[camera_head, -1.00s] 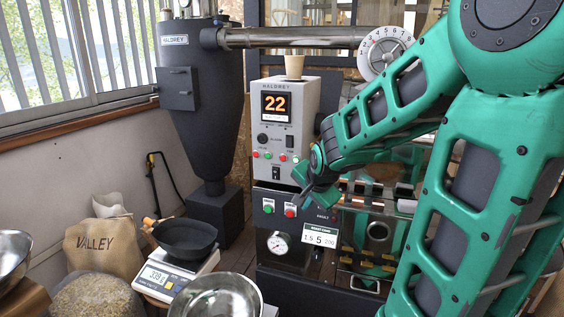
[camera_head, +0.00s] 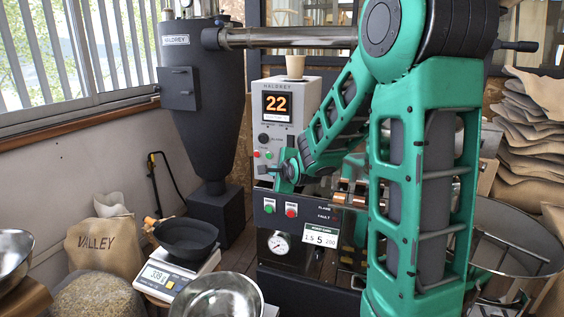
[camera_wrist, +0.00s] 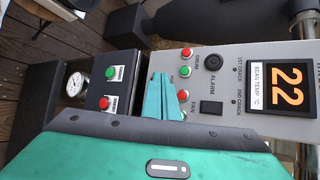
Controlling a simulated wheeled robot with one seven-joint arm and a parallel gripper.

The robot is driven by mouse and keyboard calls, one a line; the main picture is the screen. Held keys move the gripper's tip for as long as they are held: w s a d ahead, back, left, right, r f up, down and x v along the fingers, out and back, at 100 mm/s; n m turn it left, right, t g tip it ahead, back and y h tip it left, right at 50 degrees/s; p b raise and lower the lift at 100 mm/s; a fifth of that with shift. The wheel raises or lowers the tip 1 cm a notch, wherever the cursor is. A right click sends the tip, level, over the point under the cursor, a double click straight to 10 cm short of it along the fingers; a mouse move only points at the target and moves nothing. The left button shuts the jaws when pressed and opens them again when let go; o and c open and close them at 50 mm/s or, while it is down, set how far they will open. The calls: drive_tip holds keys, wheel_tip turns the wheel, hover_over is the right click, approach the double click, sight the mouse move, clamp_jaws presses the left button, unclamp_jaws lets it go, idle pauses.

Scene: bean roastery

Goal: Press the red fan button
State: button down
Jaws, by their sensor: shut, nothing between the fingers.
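The grey control box (camera_head: 305,95) stands in the middle of the head view. Its front carries small red and green buttons. A red button (camera_wrist: 187,52) and a green button (camera_wrist: 185,71) beside the word DRUM show in the wrist view. My gripper (camera_head: 279,174) is shut and empty at the lower front of the box. Its closed fingers (camera_wrist: 160,96) also show in the wrist view. I cannot tell whether they touch the box.
A black lower panel (camera_head: 262,226) holds another green button (camera_head: 268,208) and red button (camera_head: 291,210), above a gauge (camera_head: 279,243). A paper cup (camera_head: 295,66) stands on the control box. A scale (camera_head: 177,278) with a black pan (camera_head: 187,242) stands at left.

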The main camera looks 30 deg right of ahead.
drive_tip(key=w+d, duration=0.5)
drive_tip(key=d, duration=0.1)
drive_tip(key=shift+d, duration=0.35)
drive_tip(key=shift+w+d, duration=0.15)
idle(1.9)
drive_tip(key=shift+w+d, duration=0.1)
drive_tip(key=shift+d, duration=0.15)
drive_tip(key=shift+w+d, duration=0.25)
drive_tip(key=shift+d, duration=0.05)
idle(0.9)
drive_tip(key=shift+s+a+r, duration=0.1)
drive_tip(key=shift+a, duration=0.05)
drive_tip(key=shift+s+a, duration=0.4)
drive_tip(key=shift+a, duration=0.15)
drive_tip(key=shift+s+a, duration=0.8)
drive_tip(key=shift+a, duration=0.2)
drive_tip(key=shift+s+a, duration=0.75)
drive_tip(key=shift+a, duration=0.2)
